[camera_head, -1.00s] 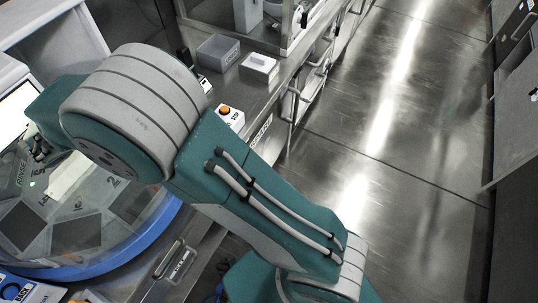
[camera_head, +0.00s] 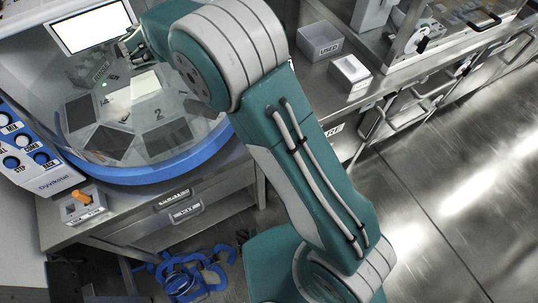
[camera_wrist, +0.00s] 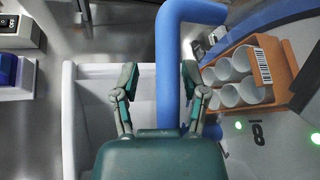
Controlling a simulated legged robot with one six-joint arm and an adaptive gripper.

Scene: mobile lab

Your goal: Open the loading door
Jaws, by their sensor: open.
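The round machine has a blue rim (camera_head: 150,175) and a clear cover over numbered dark panels in the head view. A bent blue bar (camera_wrist: 170,80), which looks like a handle, runs down the middle of the wrist view. My gripper (camera_wrist: 159,78) is open, with one finger on each side of this bar. A gap shows between the bar and the left finger; the right finger is closer, and contact is unclear. In the head view my gripper (camera_head: 130,42) is small beside the lit screen, partly hidden by my arm. I cannot make out the loading door's edges.
An orange rack (camera_wrist: 284,72) with several white tubes stands right of the fingers. A white open box (camera_wrist: 72,115) lies to the left. A control panel (camera_head: 28,150), a lit screen (camera_head: 90,25) and a grey bin (camera_head: 320,42) surround the machine. Floor at right is clear.

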